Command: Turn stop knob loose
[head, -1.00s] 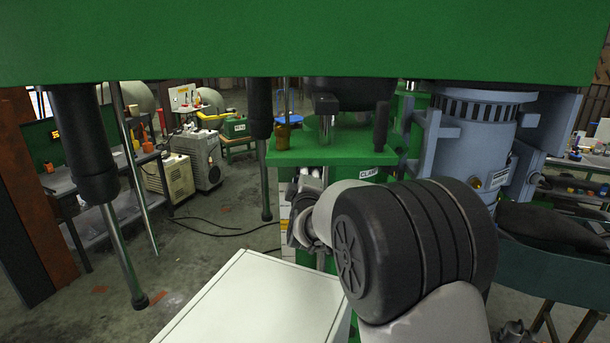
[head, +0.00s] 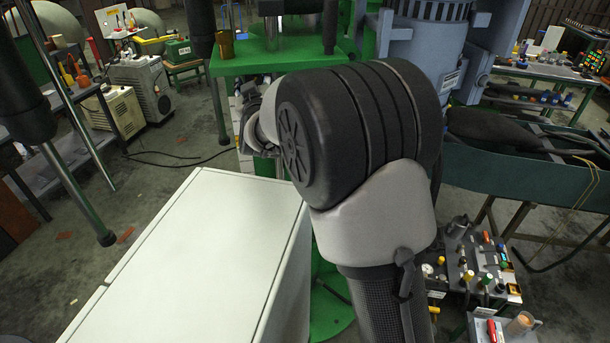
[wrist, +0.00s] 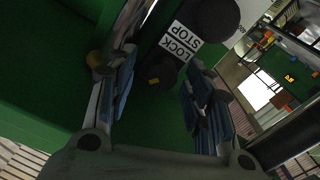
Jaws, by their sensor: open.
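In the wrist view, a white label reading LOCK STOP (wrist: 180,42) sits on the green machine body. A small dark round knob (wrist: 162,72) is just below the label, apparently the stop knob. My gripper (wrist: 160,92) is open, with one blue-grey finger on each side of this knob. I cannot tell whether either finger touches it. A brass-coloured knob (wrist: 96,62) shows beside the left finger, partly covered by it. In the head view my arm's big dark joint hides the gripper and the stop knob.
A larger black cylinder (wrist: 212,16) stands close to the label. In the head view, a green machine plate (head: 285,62) is behind my arm, with a blue-grey motor housing (head: 430,38) to its right. A white cabinet (head: 195,255) stands at front left. A panel with coloured knobs (head: 480,262) is at lower right.

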